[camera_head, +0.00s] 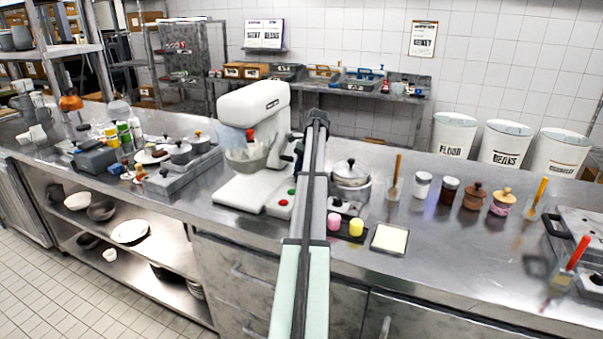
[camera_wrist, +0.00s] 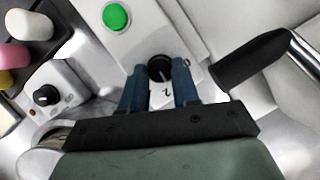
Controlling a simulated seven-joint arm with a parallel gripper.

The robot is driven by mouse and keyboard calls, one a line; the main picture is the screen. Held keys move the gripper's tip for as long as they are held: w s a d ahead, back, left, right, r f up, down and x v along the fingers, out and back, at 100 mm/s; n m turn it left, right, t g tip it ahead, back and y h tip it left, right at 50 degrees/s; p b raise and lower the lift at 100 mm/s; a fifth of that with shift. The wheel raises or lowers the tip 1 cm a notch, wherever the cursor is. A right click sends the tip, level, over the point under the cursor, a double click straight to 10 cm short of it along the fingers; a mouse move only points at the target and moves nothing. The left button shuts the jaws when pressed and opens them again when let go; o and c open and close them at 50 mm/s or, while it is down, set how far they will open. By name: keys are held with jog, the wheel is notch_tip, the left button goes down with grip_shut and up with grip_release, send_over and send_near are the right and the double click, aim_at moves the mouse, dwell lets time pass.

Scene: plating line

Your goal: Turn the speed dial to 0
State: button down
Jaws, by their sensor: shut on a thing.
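The speed dial (camera_wrist: 160,68) is a small black round knob with a pale pointer line, set in a white panel. It shows between my fingers in the wrist view. A printed mark that looks like a 2 (camera_wrist: 167,92) is beside it. My gripper (camera_wrist: 160,72) has its two blue fingers on either side of the dial and is shut on it. The white stand mixer (camera_head: 262,105) stands at mid-counter in the head view. The dial and my fingertips are hidden there behind my arm. The dial's exact setting is hard to read.
A green button (camera_wrist: 116,17) sits near the dial. A black-handled lever (camera_wrist: 250,62) is close to the right. Another black knob (camera_wrist: 46,95) on a white box is at the left. A lidded pot (camera_head: 350,178) and pink and yellow pieces (camera_head: 334,222) stand right of my arm.

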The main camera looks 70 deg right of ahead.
jog(key=c, duration=0.8)
grip_release()
jog(key=shift+c, duration=0.2)
jog(key=shift+m, duration=0.3)
